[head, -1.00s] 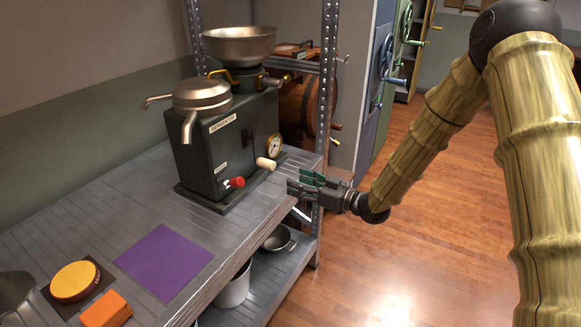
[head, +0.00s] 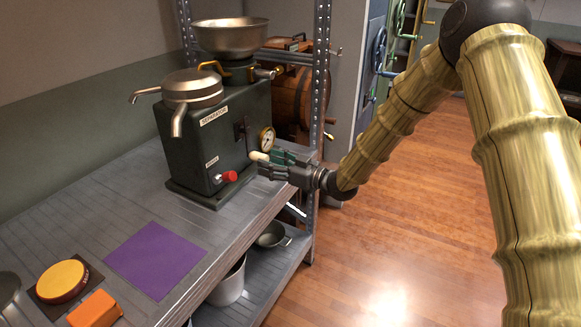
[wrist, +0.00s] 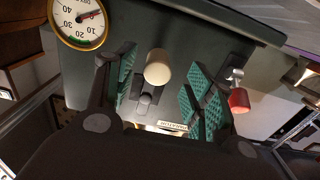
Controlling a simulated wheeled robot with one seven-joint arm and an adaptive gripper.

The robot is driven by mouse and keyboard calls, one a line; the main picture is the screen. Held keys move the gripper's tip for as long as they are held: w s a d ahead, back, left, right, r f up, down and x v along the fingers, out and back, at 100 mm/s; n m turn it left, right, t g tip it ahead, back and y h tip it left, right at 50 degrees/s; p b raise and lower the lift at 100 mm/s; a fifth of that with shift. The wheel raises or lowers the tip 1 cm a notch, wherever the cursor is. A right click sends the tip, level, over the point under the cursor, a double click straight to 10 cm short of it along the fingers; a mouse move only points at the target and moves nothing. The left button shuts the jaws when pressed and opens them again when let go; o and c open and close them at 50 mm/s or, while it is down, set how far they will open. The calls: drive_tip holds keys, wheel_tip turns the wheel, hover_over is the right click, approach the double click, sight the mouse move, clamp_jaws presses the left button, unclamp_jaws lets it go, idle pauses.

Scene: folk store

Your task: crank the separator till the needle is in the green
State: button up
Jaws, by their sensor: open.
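The separator (head: 221,135) is a dark green box on the metal bench, with steel spouts and a steel bowl on top. Its crank has a cream knob (head: 258,157), which also shows in the wrist view (wrist: 158,67). My gripper (head: 273,164) is open at the crank. In the wrist view the knob sits between the two green-padded fingers, with gaps on both sides. The round gauge (head: 267,139) is on the same face.
A red-handled tap (head: 229,177) sticks out of the separator near the crank. A shelf post (head: 319,100) stands just behind my gripper. A purple mat (head: 155,260), a yellow round thing (head: 62,281) and an orange block (head: 95,309) lie on the bench.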

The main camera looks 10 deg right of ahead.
sight(262, 158)
drive_tip(key=shift+b+x, duration=0.3)
drive_tip(key=shift+x, duration=1.6)
drive_tip(key=shift+w, duration=0.15)
drive_tip(key=c, duration=0.9)
